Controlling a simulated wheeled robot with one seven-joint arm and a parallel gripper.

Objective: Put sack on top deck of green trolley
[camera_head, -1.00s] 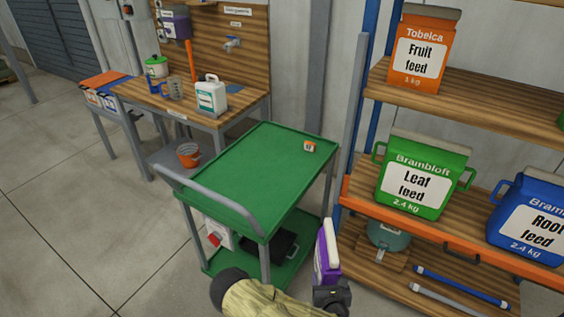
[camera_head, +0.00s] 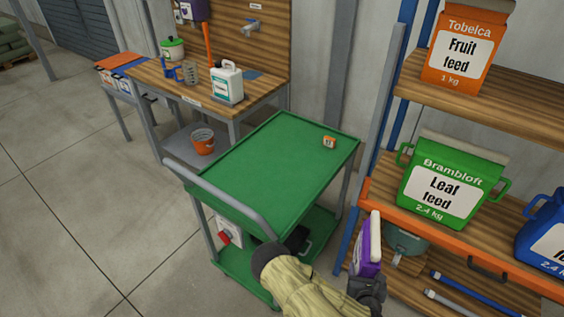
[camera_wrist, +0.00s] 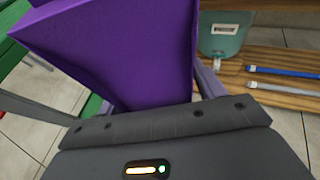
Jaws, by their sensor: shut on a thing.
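A purple sack (camera_head: 367,248) with a white top is held in my gripper (camera_head: 368,285), to the right of the green trolley (camera_head: 250,175) and below the level of its top deck. In the wrist view the purple sack (camera_wrist: 115,50) fills the upper left, and my gripper (camera_wrist: 155,105) is shut on it. The fingertips are hidden behind the sack. The trolley's top deck is mostly bare, with a small orange item (camera_head: 329,142) near its far right corner. Part of the lower deck is hidden by my arm.
A shelf rack stands at the right with an orange Fruit feed sack (camera_head: 462,50), a green Leaf feed sack (camera_head: 445,187) and a blue sack (camera_head: 545,230). A workbench (camera_head: 190,90) with a white jug (camera_head: 226,83) stands behind the trolley. Open floor lies at the left.

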